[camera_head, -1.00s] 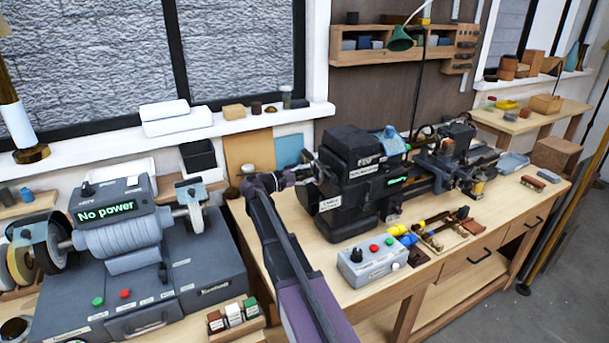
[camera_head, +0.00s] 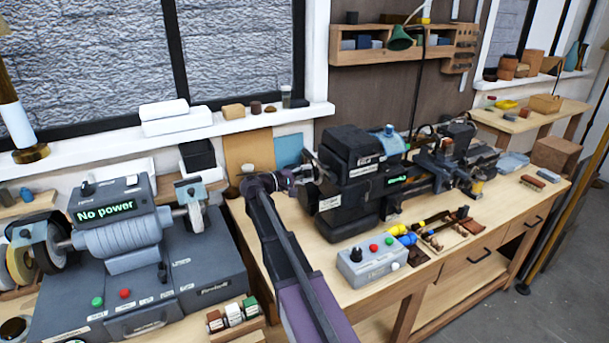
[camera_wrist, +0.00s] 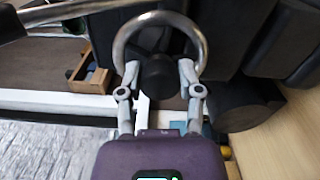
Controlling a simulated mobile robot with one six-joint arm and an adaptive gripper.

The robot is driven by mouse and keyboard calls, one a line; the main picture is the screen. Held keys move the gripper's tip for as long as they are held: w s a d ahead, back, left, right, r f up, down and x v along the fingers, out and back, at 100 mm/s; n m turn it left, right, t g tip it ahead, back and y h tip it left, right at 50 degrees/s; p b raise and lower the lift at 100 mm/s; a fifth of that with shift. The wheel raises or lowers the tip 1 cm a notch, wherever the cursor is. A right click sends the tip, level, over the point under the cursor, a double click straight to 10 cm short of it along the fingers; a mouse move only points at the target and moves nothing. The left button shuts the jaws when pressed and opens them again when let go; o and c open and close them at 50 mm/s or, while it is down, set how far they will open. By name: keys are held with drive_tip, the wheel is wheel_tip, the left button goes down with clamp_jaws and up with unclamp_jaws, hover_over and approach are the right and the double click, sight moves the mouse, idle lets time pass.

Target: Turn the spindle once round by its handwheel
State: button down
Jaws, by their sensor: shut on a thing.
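The handwheel (camera_wrist: 161,16) is a grey metal ring around a dark round hub (camera_wrist: 157,75), seen close up in the wrist view. My gripper (camera_wrist: 158,76) is shut on the handwheel, with one pale finger at each lower side of the ring. In the head view, my gripper (camera_head: 292,176) is at the left end of the black lathe (camera_head: 345,190), whose headstock carries the spindle. The handwheel is small there and partly hidden by my gripper. The spindle inside the headstock is hidden.
A grey control box (camera_head: 371,262) with coloured buttons stands on the bench in front of the lathe. Left is a grey machine (camera_head: 130,235) reading "No power". The window sill (camera_head: 240,122) runs behind. Small tools lie right of the control box.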

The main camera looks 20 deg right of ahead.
drive_tip(key=shift+m, duration=4.4)
drive_tip(key=shift+f+m, duration=0.1)
drive_tip(key=shift+m, duration=2)
drive_tip(key=shift+w+m, duration=0.1)
drive_tip(key=shift+m, duration=4.2)
drive_tip(key=shift+w+m, duration=0.15)
drive_tip(key=shift+m, duration=6.45)
